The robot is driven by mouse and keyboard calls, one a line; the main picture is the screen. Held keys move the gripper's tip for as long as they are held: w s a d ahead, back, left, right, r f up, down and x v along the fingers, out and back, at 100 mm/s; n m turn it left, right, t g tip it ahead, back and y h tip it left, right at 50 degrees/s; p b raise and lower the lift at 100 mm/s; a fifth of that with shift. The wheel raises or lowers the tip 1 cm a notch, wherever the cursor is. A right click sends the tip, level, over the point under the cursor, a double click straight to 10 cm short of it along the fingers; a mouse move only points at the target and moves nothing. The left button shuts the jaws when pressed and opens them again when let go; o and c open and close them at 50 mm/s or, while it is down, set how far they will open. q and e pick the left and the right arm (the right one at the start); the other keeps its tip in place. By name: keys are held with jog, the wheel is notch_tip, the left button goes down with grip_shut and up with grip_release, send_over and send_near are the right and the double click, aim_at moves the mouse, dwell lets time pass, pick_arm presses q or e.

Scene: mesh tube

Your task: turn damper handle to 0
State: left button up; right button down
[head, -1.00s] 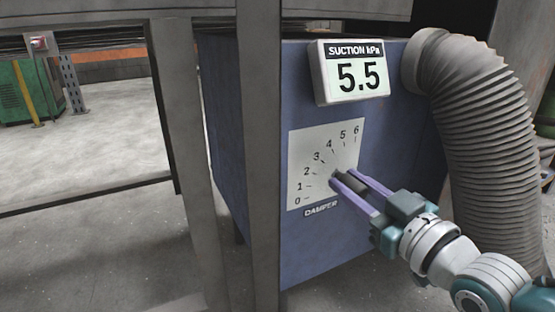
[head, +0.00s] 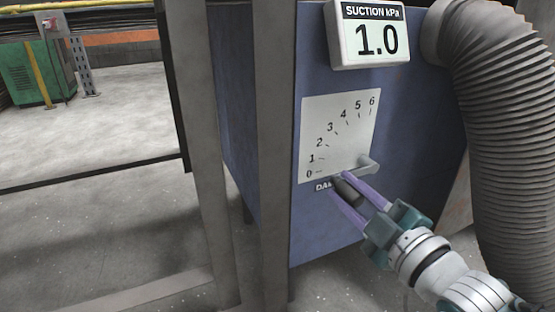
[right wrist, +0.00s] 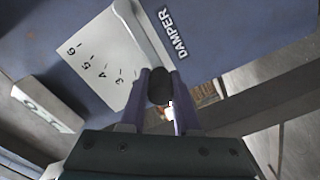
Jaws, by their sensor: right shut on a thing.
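The damper handle is a pale grey lever (head: 362,168) with a dark knob (head: 348,191), on the front of the blue box (head: 320,240). The lever slopes down and left toward the low end of the dial plate (head: 335,130), marked 0 to 6. My right gripper (head: 339,184) is shut on the knob, one purple finger on each side. In the right wrist view the dark knob (right wrist: 158,86) sits between the fingers, and the pale lever (right wrist: 147,35) runs up from it. The suction display (head: 370,35) reads 1.0. My left gripper is not in view.
A ribbed grey hose (head: 500,120) bends down at the right of the box, close to my right arm. A grey upright post (head: 275,130) stands at the box's left edge. Open floor (head: 110,150) lies at the left.

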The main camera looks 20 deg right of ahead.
jog(key=shift+f, duration=0.2)
dwell(0.4)
jog(key=c, duration=0.6)
grip_release()
jog(key=shift+s+r, duration=0.1)
jog(key=shift+s, duration=0.1)
jog(key=s+p, duration=0.1)
jog(key=s, duration=0.2)
jog(key=s+p, duration=0.1)
jog(key=s, duration=0.2)
jog(key=s+p, duration=0.2)
jog(key=s, duration=0.1)
jog(key=shift+s+d, duration=0.3)
jog(key=shift+d, duration=0.1)
